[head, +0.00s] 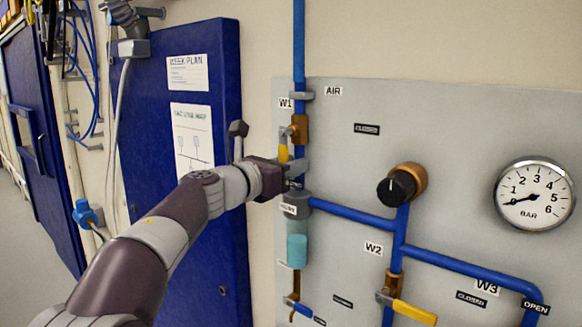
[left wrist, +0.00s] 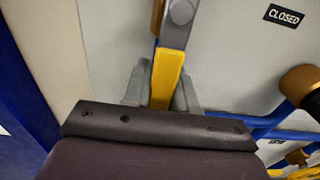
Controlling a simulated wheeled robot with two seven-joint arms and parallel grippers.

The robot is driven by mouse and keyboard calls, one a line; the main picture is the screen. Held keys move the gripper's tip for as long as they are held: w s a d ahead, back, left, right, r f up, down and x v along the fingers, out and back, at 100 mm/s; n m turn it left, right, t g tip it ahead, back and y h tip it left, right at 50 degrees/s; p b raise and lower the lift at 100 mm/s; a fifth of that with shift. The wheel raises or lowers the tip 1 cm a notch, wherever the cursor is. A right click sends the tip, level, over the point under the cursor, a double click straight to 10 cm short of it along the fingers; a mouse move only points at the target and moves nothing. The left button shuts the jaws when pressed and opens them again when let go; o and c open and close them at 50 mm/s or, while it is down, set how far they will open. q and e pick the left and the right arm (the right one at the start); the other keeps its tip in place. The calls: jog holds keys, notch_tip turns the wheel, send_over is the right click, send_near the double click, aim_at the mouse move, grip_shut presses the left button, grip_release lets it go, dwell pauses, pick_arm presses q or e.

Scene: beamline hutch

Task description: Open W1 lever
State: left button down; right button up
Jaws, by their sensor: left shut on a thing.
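The W1 valve (head: 301,126) is a brass body on the vertical blue pipe, beside its W1 label. Its yellow lever (head: 283,153) points down from the valve; the lower end is hidden by my gripper. My left gripper (head: 287,172) is at the lever's lower part. In the left wrist view the yellow lever (left wrist: 168,76) runs down from a grey hub into my left gripper (left wrist: 162,92), with a grey finger on each side. The gripper is shut on the lever. My right gripper is not in view.
A CLOSED tag (head: 367,129) is right of W1. A regulator knob (head: 397,188), a gauge (head: 535,195) and the yellow W2 lever (head: 414,312) are on the grey panel. A filter bowl (head: 297,250) hangs just below my gripper. A blue cabinet door (head: 222,80) stands left.

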pick_arm(q)
jog(key=shift+f, duration=0.25)
jog(key=c, duration=1)
grip_release()
jog(key=shift+a+r, duration=0.15)
jog(key=b+v, duration=0.4)
jog(key=v, duration=0.8)
jog(key=shift+s+a, duration=0.15)
jog(key=shift+s, duration=0.15)
